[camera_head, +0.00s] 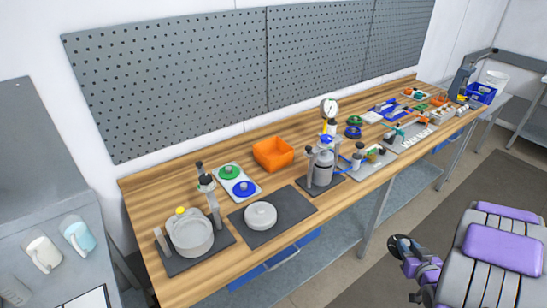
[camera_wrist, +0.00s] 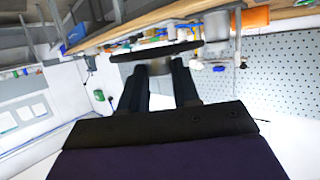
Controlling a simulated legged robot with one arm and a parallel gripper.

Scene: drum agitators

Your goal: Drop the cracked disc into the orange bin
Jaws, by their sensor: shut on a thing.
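The orange bin (camera_head: 272,153) stands on the wooden bench against the pegboard side, open at the top and apparently empty. My gripper (camera_head: 412,264) is low at the right, in front of the bench and well away from the bin. It is shut on a dark round disc (camera_head: 399,246). In the wrist view my gripper (camera_wrist: 161,72) has its two fingers closed around the grey hub of the disc, whose thin dark rim (camera_wrist: 155,51) shows edge-on. No crack can be made out from these angles.
A pale round lid-like part (camera_head: 261,215) lies on a dark mat. The floor before the bench is clear.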

